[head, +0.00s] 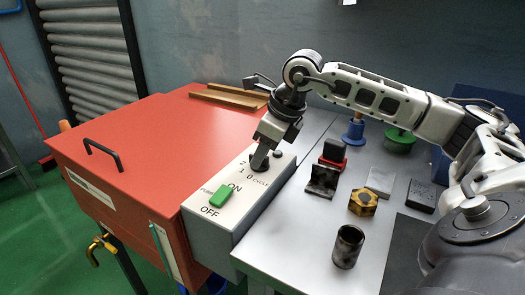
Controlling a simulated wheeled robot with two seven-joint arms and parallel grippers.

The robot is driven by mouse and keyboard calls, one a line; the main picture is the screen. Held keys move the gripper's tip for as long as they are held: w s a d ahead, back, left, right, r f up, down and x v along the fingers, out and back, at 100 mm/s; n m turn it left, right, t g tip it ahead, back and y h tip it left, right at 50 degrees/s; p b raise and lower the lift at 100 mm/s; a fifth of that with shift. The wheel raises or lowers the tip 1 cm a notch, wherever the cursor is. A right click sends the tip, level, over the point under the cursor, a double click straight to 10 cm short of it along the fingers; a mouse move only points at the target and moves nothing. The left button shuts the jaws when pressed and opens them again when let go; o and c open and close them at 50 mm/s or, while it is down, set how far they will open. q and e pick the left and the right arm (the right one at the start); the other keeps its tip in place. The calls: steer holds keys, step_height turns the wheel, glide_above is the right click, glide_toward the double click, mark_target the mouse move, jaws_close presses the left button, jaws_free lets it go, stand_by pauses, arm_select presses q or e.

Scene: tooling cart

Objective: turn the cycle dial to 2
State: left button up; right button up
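The cycle dial (259,166) is a dark round knob on top of the pale control box (232,229). The marks 2, 1 and 0 and the word CYCLE are printed beside it. My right gripper (262,157) points down at the dial, with its fingertips at the knob. It covers much of the dial, so the dial's pointer and setting cannot be read. Only one finger shows clearly, so its grip on the knob cannot be told. My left gripper is not in view.
A green power switch (222,196) marked ON and OFF sits nearer on the box. A red cabinet (160,135) with a black handle (103,152) stands left. On the grey top (298,228) to the right are a dark cylinder (347,246), a yellow nut (363,202) and several blocks.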

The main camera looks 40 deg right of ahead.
steer(key=p+v, duration=0.2)
steer(key=v, duration=1.4)
